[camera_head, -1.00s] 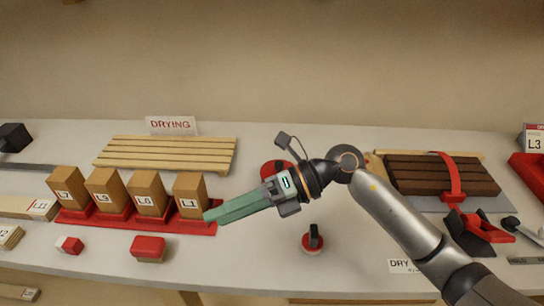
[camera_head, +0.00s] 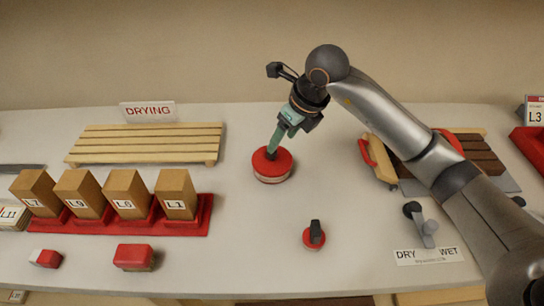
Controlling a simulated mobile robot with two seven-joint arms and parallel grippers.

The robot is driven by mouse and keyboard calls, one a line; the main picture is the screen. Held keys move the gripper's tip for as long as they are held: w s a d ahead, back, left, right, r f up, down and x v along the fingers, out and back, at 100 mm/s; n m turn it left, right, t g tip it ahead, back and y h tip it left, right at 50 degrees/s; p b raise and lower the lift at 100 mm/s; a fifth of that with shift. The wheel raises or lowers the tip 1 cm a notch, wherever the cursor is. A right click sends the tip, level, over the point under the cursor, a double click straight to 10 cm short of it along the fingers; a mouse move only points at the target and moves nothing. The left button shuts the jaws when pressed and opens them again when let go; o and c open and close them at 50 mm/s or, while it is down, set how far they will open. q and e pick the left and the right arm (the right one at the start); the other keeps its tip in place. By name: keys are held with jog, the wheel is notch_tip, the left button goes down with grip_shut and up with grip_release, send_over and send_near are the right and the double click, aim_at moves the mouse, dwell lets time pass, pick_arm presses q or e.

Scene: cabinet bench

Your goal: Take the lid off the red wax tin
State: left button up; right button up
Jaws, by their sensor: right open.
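The red wax tin (camera_head: 273,176) is a low round tin with a red lid (camera_head: 285,162). It stands on the bench in the middle of the head view, with the lid lying flat on top. My right gripper (camera_head: 271,154) points down at the lid, its green fingers at or just above the lid's far half. Its jaws are open, though the gap between the fingers is hard to see from here. I cannot tell whether the fingers touch the lid. My left gripper is not in view.
A small round red piece with a black handle (camera_head: 313,237) stands in front of the tin. Left are a slatted drying rack (camera_head: 148,143), labelled wooden blocks on a red tray (camera_head: 205,222) and small red-topped blocks. A wooden-backed brush-like object (camera_head: 377,160) lies right. Bench around the tin is clear.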

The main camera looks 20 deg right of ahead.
aim_at(275, 153)
jog(key=x, duration=0.4)
jog(key=shift+w+a+p, duration=0.1)
jog(key=shift+a+p, duration=0.3)
jog(key=shift+w+f, duration=0.25)
jog(key=shift+f, duration=0.35)
grip_shut()
